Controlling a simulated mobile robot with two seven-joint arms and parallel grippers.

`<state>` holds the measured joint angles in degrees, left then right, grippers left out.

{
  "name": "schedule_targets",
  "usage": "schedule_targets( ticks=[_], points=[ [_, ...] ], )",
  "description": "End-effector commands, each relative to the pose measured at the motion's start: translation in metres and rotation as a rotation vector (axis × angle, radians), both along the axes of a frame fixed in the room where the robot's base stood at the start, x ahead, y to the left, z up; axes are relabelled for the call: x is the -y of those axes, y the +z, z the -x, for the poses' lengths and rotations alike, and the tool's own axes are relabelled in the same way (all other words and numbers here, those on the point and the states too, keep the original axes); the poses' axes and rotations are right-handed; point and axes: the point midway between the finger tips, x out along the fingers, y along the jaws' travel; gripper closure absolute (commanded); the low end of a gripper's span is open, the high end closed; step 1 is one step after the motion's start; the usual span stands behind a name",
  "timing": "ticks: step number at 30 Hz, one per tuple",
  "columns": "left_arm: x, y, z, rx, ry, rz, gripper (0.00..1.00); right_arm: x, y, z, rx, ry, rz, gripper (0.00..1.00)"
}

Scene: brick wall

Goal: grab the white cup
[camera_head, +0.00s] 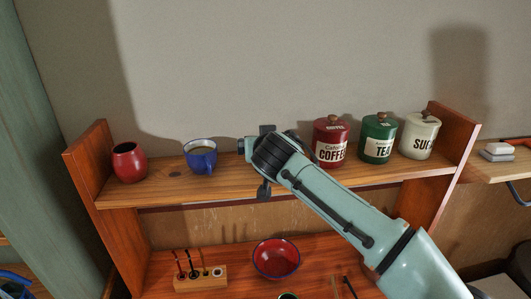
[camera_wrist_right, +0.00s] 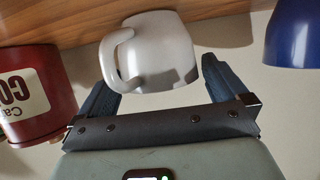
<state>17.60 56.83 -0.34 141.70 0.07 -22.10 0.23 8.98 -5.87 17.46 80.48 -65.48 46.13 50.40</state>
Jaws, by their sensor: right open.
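The white cup (camera_wrist_right: 160,52) shows in the right wrist view, where the picture is upside down, with its handle on the left. It stands on the wooden shelf between the two fingers of my right gripper (camera_wrist_right: 156,72). The fingers are open, one on either side of the cup, with visible gaps, and do not appear closed on it. In the head view my right arm reaches in from the lower right to the middle of the shelf (camera_head: 165,188), and its wrist hides the cup. My left gripper is not in view.
A blue mug (camera_head: 201,157) and a red cup (camera_head: 129,162) stand left of my right wrist. A red coffee canister (camera_head: 331,142) stands close on its right, then a green tea canister (camera_head: 378,139) and a cream canister (camera_head: 419,135). A red bowl (camera_head: 276,258) sits below.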

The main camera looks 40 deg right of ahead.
Motion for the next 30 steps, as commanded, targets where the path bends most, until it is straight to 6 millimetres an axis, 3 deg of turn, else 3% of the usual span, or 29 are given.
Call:
schedule_targets(
  ticks=[9,14,24,30],
  points=[
    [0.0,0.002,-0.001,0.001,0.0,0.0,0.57,0.003,-0.002,-0.005,0.0,-0.001,0.0,0.03],
    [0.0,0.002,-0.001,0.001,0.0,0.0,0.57,0.003,-0.002,-0.005,0.0,-0.001,0.0,0.55],
    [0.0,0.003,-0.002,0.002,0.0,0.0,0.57,0.003,0.0,-0.005,0.002,0.0,0.0,0.55],
    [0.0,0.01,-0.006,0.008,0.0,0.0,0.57,0.003,0.019,-0.005,0.005,0.0,0.001,0.55]
  ],
)
